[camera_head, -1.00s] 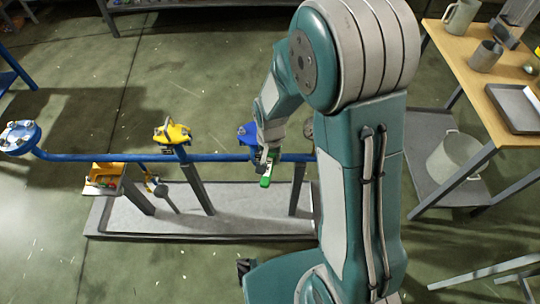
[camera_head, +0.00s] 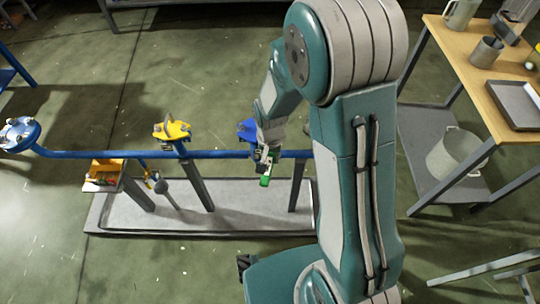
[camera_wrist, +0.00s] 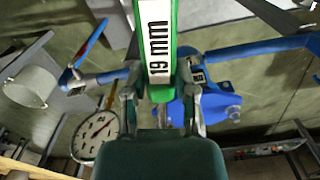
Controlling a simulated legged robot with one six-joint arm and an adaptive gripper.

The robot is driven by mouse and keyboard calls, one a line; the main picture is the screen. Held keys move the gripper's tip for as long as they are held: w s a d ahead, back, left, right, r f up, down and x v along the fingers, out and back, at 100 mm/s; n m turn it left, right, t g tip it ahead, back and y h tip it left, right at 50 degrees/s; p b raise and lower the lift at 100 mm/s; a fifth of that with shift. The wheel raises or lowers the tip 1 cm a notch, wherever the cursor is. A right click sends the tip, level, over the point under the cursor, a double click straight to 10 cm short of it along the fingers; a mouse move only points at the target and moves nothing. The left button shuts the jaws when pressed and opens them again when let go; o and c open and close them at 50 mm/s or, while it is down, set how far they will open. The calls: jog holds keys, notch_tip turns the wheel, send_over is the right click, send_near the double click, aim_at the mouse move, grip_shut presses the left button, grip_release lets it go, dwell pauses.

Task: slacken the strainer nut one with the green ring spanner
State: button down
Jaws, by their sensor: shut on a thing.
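My gripper (camera_head: 266,168) is shut on the green ring spanner (camera_wrist: 158,45). The spanner carries a white "19 mm" label and runs up out of the wrist picture, so its far ring end is hidden. Its green end also shows in the head view (camera_head: 264,181), just in front of the blue pipe. A blue flanged body (camera_wrist: 215,108) with bolts or nuts (camera_wrist: 233,113) lies beyond and to the right of the gripper in the wrist view. In the head view a blue part (camera_head: 246,128) sits just behind the gripper. I cannot tell which fastener is strainer nut one.
The blue pipe (camera_head: 105,155) runs across on grey posts, with a yellow fitting (camera_head: 172,130) and a bolted flange (camera_head: 20,133) at left. A round dial gauge (camera_wrist: 95,135) is near the gripper. A wooden-topped bench (camera_head: 465,50) stands right. An orange tool holder (camera_head: 104,168) is left.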

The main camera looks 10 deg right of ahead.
dwell(0.3)
jog(key=d+n, duration=0.1)
jog(key=s+d+n, duration=0.1)
jog(key=shift+d, duration=0.4)
jog(key=shift+d+f+n, duration=0.1)
jog(key=shift+d+n, duration=1.3)
jog(key=shift+d, duration=0.05)
